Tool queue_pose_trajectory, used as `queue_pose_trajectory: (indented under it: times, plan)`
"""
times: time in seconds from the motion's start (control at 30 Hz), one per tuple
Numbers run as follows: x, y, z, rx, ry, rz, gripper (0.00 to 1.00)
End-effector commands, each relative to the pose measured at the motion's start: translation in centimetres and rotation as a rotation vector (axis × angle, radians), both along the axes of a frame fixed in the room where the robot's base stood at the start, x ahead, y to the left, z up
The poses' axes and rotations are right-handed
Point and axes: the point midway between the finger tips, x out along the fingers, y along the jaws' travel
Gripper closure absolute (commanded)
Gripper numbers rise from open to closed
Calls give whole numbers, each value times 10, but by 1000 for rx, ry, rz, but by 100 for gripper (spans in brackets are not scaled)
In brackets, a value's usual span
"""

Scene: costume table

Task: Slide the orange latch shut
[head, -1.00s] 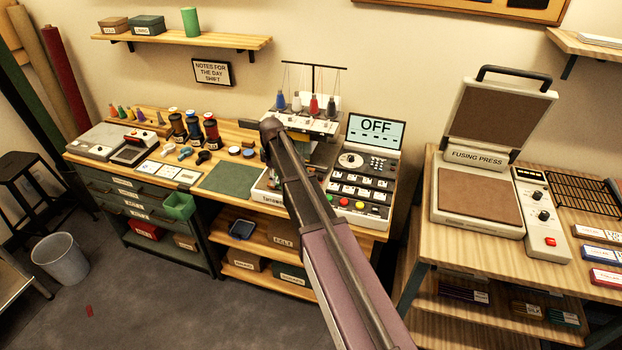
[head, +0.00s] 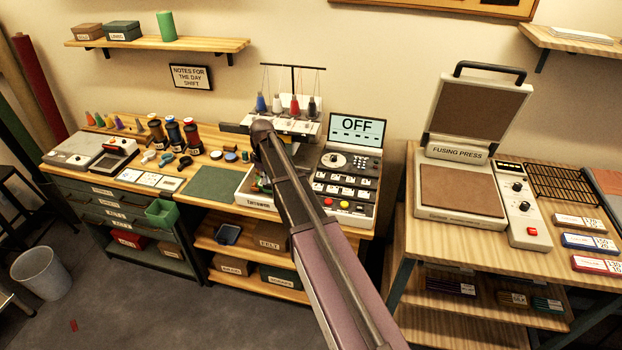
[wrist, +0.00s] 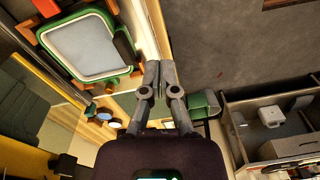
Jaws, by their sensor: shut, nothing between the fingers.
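I cannot make out the orange latch for certain. In the wrist view, orange pieces (wrist: 47,7) show at the upper left, by the edge of a green-rimmed frame (wrist: 100,78) around a pale grey panel; I cannot tell whether one of them is the latch. My gripper (wrist: 159,68) is shut and empty in the wrist view, to the right of that frame and apart from it in the picture. In the head view my arm hides the gripper and part of the sewing machine (head: 285,124).
A control panel (head: 345,190) with a screen reading OFF stands right of the machine. A green mat (head: 213,184) and thread spools (head: 173,134) lie to its left. A fusing press (head: 458,192) stands on the right table. Open floor (head: 170,305) lies in front.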

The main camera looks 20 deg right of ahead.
Motion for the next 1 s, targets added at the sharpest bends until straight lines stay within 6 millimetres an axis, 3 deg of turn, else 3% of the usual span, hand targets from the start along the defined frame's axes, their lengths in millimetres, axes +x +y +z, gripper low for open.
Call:
queue_pose_trajectory:
  times: [1.0]
  plan:
    - [-15, -125, -8, 376, 181, -1350, 100]
